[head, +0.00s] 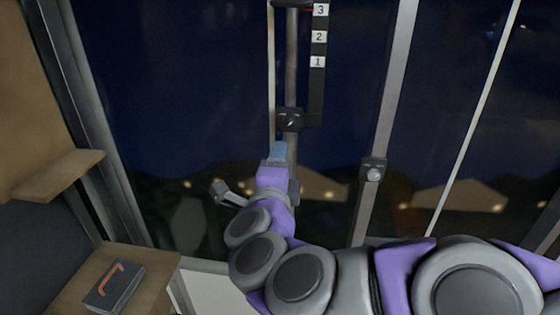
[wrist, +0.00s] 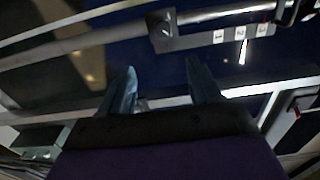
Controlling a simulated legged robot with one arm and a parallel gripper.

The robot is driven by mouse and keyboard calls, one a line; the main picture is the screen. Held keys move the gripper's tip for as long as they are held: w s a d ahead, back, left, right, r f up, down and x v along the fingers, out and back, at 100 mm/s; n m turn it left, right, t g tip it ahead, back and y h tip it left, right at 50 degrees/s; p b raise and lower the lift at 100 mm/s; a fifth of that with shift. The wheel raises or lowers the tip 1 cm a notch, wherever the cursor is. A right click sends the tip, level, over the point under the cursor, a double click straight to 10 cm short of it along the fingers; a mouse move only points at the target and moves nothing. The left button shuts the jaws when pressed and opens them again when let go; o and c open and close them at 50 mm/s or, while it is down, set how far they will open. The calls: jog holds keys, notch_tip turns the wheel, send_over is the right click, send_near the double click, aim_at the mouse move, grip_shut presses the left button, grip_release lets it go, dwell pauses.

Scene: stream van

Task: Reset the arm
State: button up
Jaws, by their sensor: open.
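My purple and grey arm reaches from the lower right toward the middle of the head view. My gripper (head: 279,152) is at its end, in front of the dark window and just below a black clamp (head: 290,120) on a vertical pole. In the wrist view my gripper (wrist: 163,92) shows two bluish fingers spread apart with nothing between them. The clamp also shows in the wrist view (wrist: 161,31), beyond the fingertips. I cannot tell the exact gap between gripper and clamp.
A black strip with labels 1, 2 and 3 (head: 318,62) rises from the clamp. Another pole at right carries a small fitting (head: 373,172). A dark box with an orange handle (head: 114,286) sits on a wooden shelf (head: 158,262) at lower left. A wooden ledge (head: 58,172) is above it.

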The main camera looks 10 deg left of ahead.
jog(key=shift+a, duration=0.1)
jog(key=s+a+f+n+g+y+b, duration=0.1)
jog(key=s+a+f+n+g+y, duration=0.3)
jog(key=n+y, duration=0.55)
jog(key=s+d+f+n+g+h+b, duration=0.1)
jog(key=s+d+f+n+g+h, duration=0.15)
jog(key=s+f+n+g, duration=0.4)
jog(key=s+d+f+n+g+h, duration=0.1)
jog(key=s+d+f+g+h, duration=0.2)
jog(key=s+d+f, duration=0.4)
jog(key=s+d+f+n+g+h+b, duration=0.1)
jog(key=s+d+f+g+h, duration=0.2)
jog(key=s+d, duration=1.1)
notch_tip(320, 180, down, 4)
jog(key=s+g, duration=0.1)
jog(key=g, duration=0.2)
jog(key=shift+n, duration=0.3)
